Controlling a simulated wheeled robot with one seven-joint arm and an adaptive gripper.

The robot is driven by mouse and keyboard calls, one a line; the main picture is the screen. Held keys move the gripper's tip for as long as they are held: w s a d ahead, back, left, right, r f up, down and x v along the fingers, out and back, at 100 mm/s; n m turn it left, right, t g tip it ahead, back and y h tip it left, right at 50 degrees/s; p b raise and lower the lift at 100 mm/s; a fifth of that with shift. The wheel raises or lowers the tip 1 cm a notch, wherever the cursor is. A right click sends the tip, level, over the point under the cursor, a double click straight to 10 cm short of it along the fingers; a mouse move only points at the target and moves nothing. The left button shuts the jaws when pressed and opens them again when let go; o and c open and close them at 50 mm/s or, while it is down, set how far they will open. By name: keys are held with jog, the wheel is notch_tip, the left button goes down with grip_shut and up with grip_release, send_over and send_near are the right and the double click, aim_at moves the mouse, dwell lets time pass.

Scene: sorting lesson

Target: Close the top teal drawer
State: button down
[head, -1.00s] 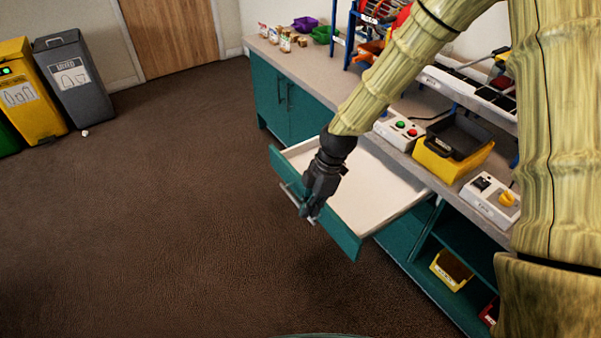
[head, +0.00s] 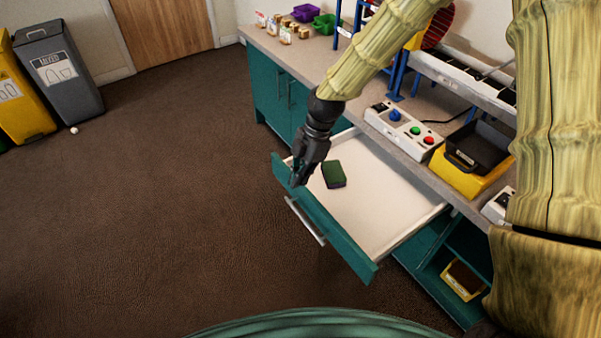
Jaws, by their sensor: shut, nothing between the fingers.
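The top teal drawer (head: 345,243) stands pulled out from under the counter, its white inside showing. Its silver bar handle (head: 306,221) is on the front panel. A green and dark purple sponge (head: 334,174) lies in the drawer. My gripper (head: 297,180) is shut and empty. It points down by the left part of the drawer front, near the panel's top edge and up-left of the handle. I cannot tell whether it touches the panel.
The counter (head: 290,60) holds a button box (head: 404,128), a dark tray on a yellow bin (head: 476,150) and jars. Open shelves with a yellow bin (head: 462,279) lie below right. Grey (head: 60,75) and yellow bins stand at the far left. The brown floor before the drawer is clear.

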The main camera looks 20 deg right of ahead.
aim_at(306, 191)
jog(key=x, duration=0.6)
jog(key=shift+s+d+f, duration=0.1)
jog(key=shift+f, duration=0.3)
jog(key=shift+d+f, duration=0.2)
jog(key=shift+f, duration=0.05)
jog(key=shift+w+d, duration=0.35)
jog(key=shift+d, duration=0.4)
jog(key=shift+w+d, duration=0.35)
jog(key=shift+d, duration=0.45)
jog(key=shift+p, duration=0.3)
